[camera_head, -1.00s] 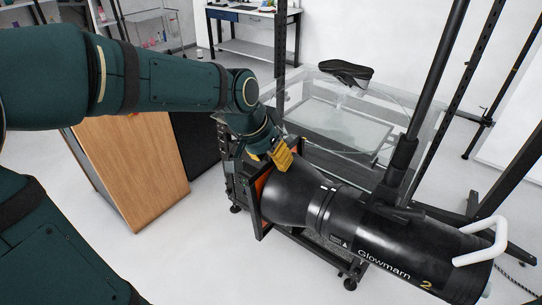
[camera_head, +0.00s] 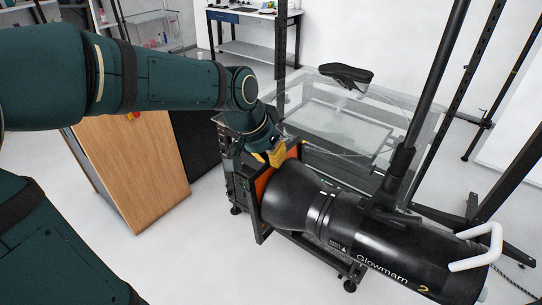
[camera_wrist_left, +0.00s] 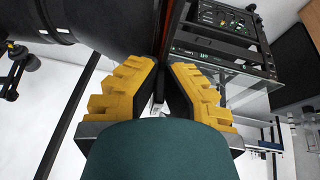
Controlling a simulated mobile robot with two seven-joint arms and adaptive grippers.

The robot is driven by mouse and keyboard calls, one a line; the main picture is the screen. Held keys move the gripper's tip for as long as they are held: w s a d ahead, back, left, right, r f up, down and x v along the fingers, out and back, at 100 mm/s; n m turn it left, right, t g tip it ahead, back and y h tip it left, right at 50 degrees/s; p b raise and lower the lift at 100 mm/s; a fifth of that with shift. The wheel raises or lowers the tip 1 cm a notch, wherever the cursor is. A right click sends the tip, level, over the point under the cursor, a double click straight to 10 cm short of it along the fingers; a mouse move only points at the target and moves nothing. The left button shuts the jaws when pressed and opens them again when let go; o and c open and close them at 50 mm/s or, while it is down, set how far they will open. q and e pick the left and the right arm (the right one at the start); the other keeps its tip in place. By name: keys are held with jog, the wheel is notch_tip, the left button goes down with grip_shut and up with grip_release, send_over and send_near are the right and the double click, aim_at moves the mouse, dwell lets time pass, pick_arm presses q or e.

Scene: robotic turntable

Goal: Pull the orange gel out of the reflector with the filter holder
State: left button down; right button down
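The filter holder (camera_head: 240,198) is a dark square frame at the front of the black reflector (camera_head: 290,190) in the head view. The orange gel (camera_head: 262,186) shows as a strip inside the frame and at its upper right. My left gripper (camera_head: 277,156) is at the holder's top edge. In the left wrist view its yellow fingers (camera_wrist_left: 163,64) stand on either side of the edge-on holder (camera_wrist_left: 165,22), with a narrow gap at the tips. I cannot tell whether they clamp it. My right gripper is out of view.
The black spotlight body (camera_head: 400,252) with a white handle (camera_head: 478,250) extends to the lower right on a dark stand pole (camera_head: 425,90). A glass-topped turntable (camera_head: 345,125) carries a black shoe (camera_head: 346,74). A wooden panel (camera_head: 135,170) stands left; open floor lies in front.

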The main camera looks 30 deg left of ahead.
pick_arm(q)
jog(key=shift+r+p, duration=0.45)
jog(key=shift+r, duration=0.25)
jog(key=shift+a+r+p, duration=0.15)
jog(key=shift+r+p, duration=0.35)
jog(key=shift+r, duration=0.8)
notch_tip(320, 180, up, 14)
jog(key=a, duration=0.1)
jog(key=shift+a+r, duration=0.15)
jog(key=shift+a, duration=0.1)
dwell(2.2)
jog(key=shift+w, duration=0.1)
dwell(0.3)
